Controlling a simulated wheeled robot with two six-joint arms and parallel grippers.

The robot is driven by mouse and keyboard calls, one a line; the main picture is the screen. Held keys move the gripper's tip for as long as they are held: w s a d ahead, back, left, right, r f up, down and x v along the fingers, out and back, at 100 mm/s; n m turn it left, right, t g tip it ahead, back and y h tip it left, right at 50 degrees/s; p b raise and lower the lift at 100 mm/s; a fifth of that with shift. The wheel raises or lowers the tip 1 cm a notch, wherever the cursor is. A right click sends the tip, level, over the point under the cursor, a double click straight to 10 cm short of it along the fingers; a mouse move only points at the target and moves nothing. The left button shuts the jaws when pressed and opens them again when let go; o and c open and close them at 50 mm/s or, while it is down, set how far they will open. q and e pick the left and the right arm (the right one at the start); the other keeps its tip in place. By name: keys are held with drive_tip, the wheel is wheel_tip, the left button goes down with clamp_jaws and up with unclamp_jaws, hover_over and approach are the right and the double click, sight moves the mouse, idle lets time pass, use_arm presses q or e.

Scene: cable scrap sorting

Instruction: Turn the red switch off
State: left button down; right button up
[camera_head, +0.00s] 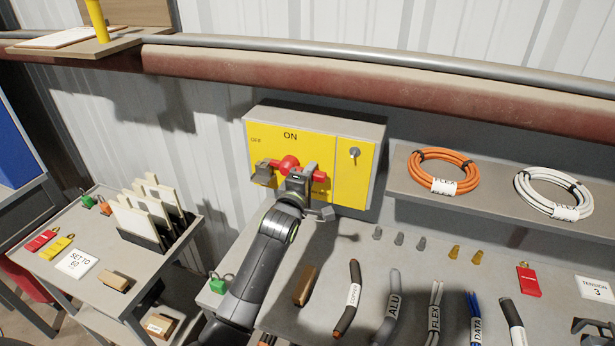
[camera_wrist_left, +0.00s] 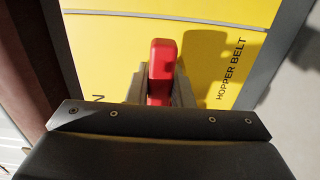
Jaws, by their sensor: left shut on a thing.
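The red switch (camera_head: 289,163) sits on the yellow front of a grey box on the wall. "ON" is printed above it and a smaller "OFF" label is at the upper left. Its red parts show on both sides of my left gripper (camera_head: 295,182), which is shut on the handle. In the left wrist view the red handle (camera_wrist_left: 162,62) stands between the two fingers, and it lies across the panel, not towards "ON". Part of the switch is hidden behind the gripper.
A small grey knob (camera_head: 355,153) is on the box's right section. Orange (camera_head: 436,155) and white cable coils lie on a shelf to the right. Cable pieces cover the bench in front. A rack of cream boards (camera_head: 140,221) stands at left. A dark object at the lower right edge is cut off.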

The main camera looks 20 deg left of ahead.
idle(0.5)
use_arm(q)
drive_tip(key=c, duration=1.3)
unclamp_jaws()
drive_tip(key=shift+s+a+b, duration=0.2)
drive_tip(key=shift+s+b, duration=0.75)
drive_tip(key=shift+s, duration=3.45)
drive_tip(key=shift+s+a+b, duration=0.15)
drive_tip(key=shift+s+b, duration=0.8)
drive_tip(key=shift+s, duration=3.4)
